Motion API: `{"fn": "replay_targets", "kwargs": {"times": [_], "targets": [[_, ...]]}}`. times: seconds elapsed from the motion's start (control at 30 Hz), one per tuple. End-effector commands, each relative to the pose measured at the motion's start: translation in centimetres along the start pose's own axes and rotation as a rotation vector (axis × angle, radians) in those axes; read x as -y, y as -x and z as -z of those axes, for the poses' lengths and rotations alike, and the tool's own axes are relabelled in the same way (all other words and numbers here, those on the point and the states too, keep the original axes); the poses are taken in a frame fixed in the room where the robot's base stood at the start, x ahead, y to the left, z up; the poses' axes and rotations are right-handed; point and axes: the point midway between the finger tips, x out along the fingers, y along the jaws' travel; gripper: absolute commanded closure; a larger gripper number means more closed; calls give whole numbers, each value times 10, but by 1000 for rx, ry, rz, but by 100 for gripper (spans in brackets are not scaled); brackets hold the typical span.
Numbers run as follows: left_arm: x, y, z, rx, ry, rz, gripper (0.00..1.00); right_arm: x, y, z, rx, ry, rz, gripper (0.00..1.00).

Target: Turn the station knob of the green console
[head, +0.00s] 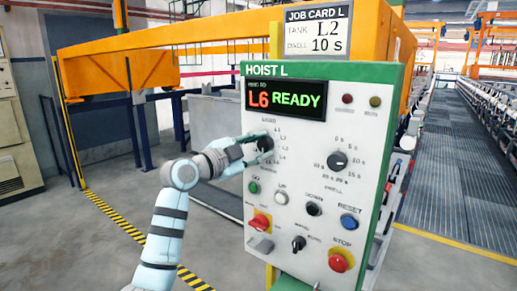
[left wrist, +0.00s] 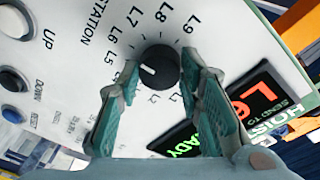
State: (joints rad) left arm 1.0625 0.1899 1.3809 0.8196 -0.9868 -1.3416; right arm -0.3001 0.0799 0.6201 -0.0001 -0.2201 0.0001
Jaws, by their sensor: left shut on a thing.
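The green-edged console (head: 300,72) headed HOIST L stands in front of me in the head view. Its display (head: 285,100) reads "L6 READY". The station knob (left wrist: 160,67) is round and black with a white pointer mark, ringed by station labels. In the wrist view the mark points left, roughly toward L5 and L6; I cannot tell exactly which. My left gripper (head: 262,148) is shut on the station knob, with one finger on each side of it. The fingers partly hide the knob and some labels in the head view. My right gripper is not in view.
A job card (head: 314,32) above the console reads tank L2, dwell 10 s. A dwell knob (head: 337,160) sits right of my gripper. Below are the GO button (head: 254,188), RESET button (head: 349,222) and red STOP button (head: 340,261). Open floor lies left.

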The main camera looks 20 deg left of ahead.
Motion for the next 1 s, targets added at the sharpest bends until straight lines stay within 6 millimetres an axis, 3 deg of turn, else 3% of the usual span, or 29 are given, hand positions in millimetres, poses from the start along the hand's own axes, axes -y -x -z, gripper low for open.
{"fn": "replay_targets", "kwargs": {"times": [0.5,1.0], "targets": [[0,0,1,28,-425,-46,95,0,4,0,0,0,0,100],[-1,0,1,38,-569,-59,95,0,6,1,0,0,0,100]]}}
